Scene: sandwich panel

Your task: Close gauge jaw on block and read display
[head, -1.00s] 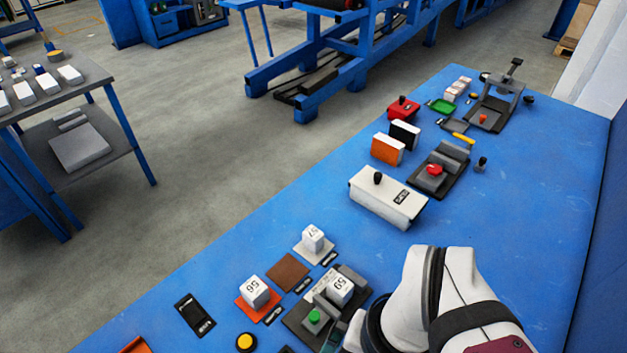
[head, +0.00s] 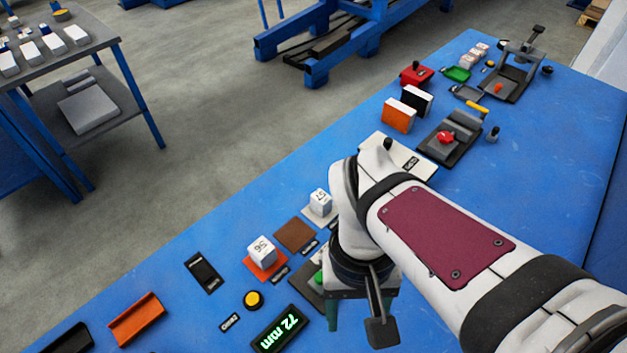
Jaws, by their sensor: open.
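The gauge (head: 308,293) is mostly hidden behind my arm at bottom centre; its dark base edge and part of a green knob (head: 318,281) show. The block marked 59, seen on the gauge earlier, is now hidden. The display (head: 280,328) is lit and reads 72 mm in green, upside down in the picture. My gripper (head: 347,316) is over the gauge's near side, pointing down and open.
A block marked 56 (head: 262,251) sits on an orange pad, and one marked 57 (head: 320,201) on a pale pad. A brown pad (head: 295,235) is empty. A yellow button (head: 253,300) and an orange tray (head: 136,319) lie left. Other fixtures stand at the far right.

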